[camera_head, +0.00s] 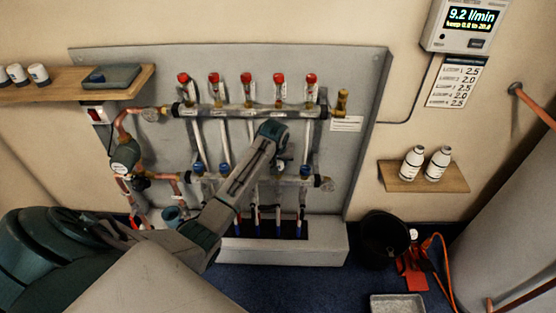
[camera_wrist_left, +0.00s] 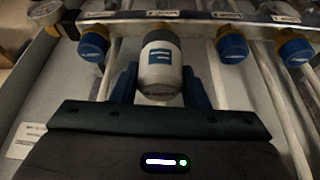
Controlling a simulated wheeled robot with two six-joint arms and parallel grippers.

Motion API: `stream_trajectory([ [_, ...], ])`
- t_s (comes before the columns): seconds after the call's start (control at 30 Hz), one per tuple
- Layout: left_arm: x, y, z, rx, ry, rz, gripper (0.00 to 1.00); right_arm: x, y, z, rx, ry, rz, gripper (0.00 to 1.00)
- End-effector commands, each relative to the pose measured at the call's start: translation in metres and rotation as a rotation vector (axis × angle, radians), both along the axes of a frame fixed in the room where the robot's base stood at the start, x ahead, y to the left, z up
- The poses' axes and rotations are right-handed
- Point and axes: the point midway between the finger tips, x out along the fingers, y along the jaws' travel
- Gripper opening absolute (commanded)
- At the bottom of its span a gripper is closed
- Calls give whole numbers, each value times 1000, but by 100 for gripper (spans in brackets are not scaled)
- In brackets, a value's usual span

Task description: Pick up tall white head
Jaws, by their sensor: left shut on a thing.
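The tall white head (camera_wrist_left: 161,72) is a white cylinder with a blue label and a dark top. In the left wrist view it stands between the two dark blue fingers of my left gripper (camera_wrist_left: 160,88), which is shut on it. It appears in line with the blue caps (camera_wrist_left: 231,47) along the metal rail; I cannot tell whether it is seated on the rail. In the head view my left arm reaches over the middle of the manifold (camera_head: 240,112), and the wrist hides the held head. My right gripper is not in view.
Several red-topped flow meters (camera_head: 279,80) line the upper rail. A left shelf (camera_head: 70,84) holds white cylinders and a grey-green case. A right shelf (camera_head: 424,178) holds two white bottles. A black bucket (camera_head: 380,240) and a grey tray (camera_head: 397,304) stand on the floor.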

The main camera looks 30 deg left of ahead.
Motion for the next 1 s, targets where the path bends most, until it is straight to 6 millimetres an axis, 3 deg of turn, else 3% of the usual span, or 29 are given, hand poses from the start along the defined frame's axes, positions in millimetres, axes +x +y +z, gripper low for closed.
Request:
stream_trajectory([
  [0.3, -69, -43, 7, 0, -5, -2, 15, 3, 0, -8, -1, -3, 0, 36],
  [0.5, -99, -62, 11, 0, -4, -2, 15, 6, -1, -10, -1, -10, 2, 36],
  [0.7, -112, -70, 14, 1, -4, 0, 15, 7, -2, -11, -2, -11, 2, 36],
  [1.0, -114, -70, 14, 1, -4, 0, 15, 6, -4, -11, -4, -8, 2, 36],
])
